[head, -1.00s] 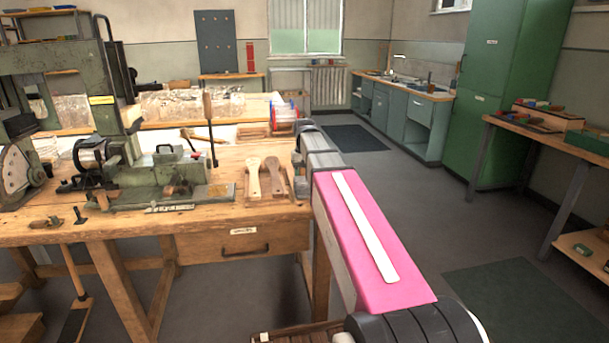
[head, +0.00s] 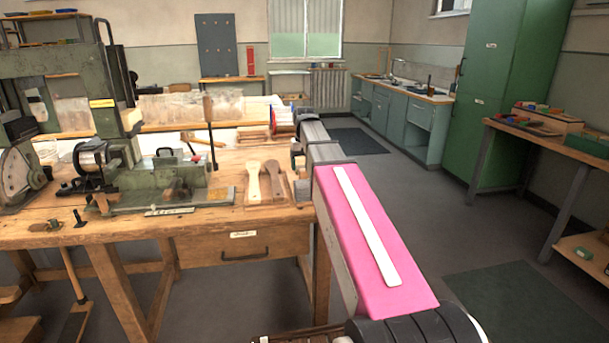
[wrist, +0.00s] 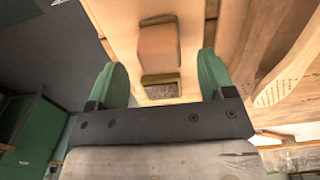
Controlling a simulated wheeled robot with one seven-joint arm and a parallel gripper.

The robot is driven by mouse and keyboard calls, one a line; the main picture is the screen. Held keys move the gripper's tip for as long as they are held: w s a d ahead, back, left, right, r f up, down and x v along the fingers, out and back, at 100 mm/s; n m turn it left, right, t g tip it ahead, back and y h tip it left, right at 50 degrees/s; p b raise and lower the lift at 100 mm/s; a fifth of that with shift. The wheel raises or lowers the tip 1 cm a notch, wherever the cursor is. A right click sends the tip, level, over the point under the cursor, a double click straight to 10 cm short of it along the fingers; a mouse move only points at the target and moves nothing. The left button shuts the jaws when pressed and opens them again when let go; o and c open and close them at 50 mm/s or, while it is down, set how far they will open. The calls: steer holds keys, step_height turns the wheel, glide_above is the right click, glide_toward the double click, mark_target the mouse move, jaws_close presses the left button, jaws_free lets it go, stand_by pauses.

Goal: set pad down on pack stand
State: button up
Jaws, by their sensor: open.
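My gripper (wrist: 160,64) is open, with its two green fingers apart in the wrist view. A brown block (wrist: 158,46), which may be the pad, lies on a pale wooden surface (wrist: 125,22) ahead of and between the fingertips. It looks clear of both fingers. A smaller, darker, framed piece (wrist: 161,88) sits nearer the palm, also between the fingers; I cannot tell what it is. The pale surface may be the pack stand. In the head view my arm reaches to the bench's right end and hides most of this spot.
Wooden brush bodies (head: 253,182) lie on the workbench (head: 120,228) just left of my arm; one with rows of holes (wrist: 283,82) shows in the wrist view. A green machine (head: 165,178) stands farther left.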

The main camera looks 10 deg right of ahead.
step_height(320, 180, up, 6)
steer(key=shift+r, duration=0.25)
steer(key=shift+c, duration=0.3)
stand_by(1.1)
